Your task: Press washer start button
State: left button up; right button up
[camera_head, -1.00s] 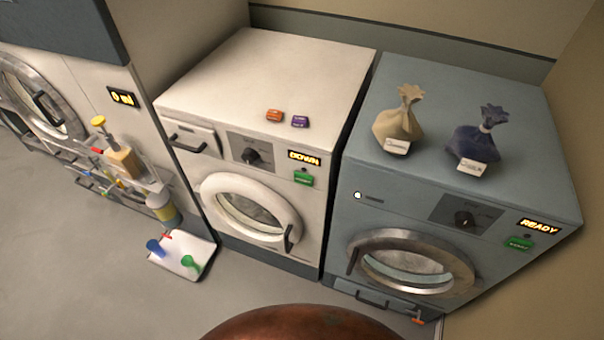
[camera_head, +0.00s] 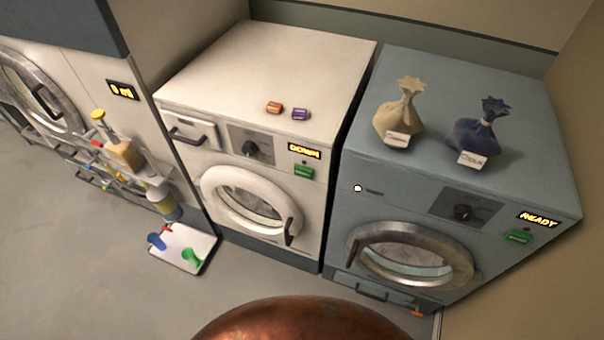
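A white front-loading machine (camera_head: 262,70) stands in the middle, with a drawer at its upper left, a dial (camera_head: 250,149) and a closed round door. Its display (camera_head: 304,151) reads DOWN, and a green button (camera_head: 303,172) sits below it. To its right is a blue-grey front-loading machine (camera_head: 450,100), also with its round door closed. Its display (camera_head: 538,220) reads READY, with a green button (camera_head: 517,237) below. Which machine is the washer is not labelled legibly. Neither of my grippers is in view.
Orange (camera_head: 274,107) and purple (camera_head: 300,114) packets lie on the white machine. Tan (camera_head: 399,115) and dark blue (camera_head: 478,134) tied bags stand on the blue-grey one. A rack of bottles (camera_head: 125,160) and a white tray (camera_head: 182,250) are at left. Open floor lies in front.

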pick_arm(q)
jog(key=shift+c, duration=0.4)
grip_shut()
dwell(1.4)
